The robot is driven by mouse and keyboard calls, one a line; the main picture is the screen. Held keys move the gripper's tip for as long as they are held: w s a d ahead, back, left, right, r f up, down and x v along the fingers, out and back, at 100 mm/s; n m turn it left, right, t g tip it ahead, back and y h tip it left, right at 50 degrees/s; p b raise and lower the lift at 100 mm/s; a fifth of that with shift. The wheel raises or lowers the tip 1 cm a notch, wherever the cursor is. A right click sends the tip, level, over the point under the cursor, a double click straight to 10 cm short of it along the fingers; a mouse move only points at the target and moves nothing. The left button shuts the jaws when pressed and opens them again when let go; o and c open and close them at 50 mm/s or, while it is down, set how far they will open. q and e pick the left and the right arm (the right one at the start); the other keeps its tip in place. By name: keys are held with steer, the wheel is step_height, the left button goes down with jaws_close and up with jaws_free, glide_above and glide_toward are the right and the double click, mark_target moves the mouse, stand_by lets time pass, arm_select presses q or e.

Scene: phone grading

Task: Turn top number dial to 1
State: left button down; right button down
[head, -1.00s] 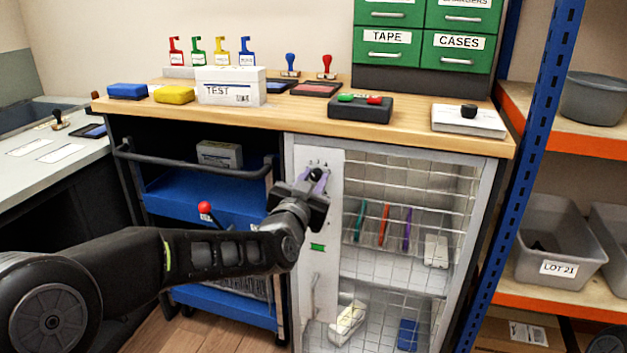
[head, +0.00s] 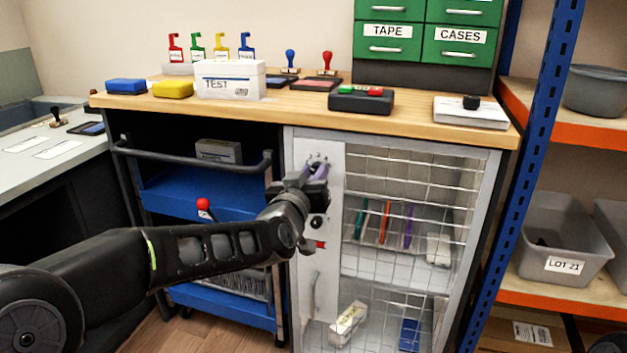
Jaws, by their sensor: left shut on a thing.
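My left gripper (head: 318,171) is at the upper part of the pale panel (head: 331,205) on the left of the wire cage door. It is shut on the top number dial, which the fingers hide. Small dark marks show on the panel just above the fingers, too small to read. A second, black round dial (head: 316,222) sits below the gripper on the same panel. Under it is a small red indicator (head: 320,244). My right gripper is not in view.
The wire door (head: 410,268) closes off shelves with coloured items. A blue cart (head: 220,200) with a dark handle and a red-topped lever (head: 203,203) stands left of the panel. The wooden bench top (head: 400,112) overhangs above. A blue rack post (head: 530,150) stands at right.

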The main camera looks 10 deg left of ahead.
arm_select(q)
steer(key=shift+n+b, duration=0.75)
steer(key=shift+n, duration=0.85)
steer(key=c, duration=1.2)
jaws_free()
steer(key=s, duration=0.4)
steer(key=s+p, duration=0.1)
steer(key=s, duration=0.2)
steer(key=shift+s+a+p, duration=0.2)
steer(key=shift+s+p, duration=0.1)
steer(key=shift+s, duration=0.1)
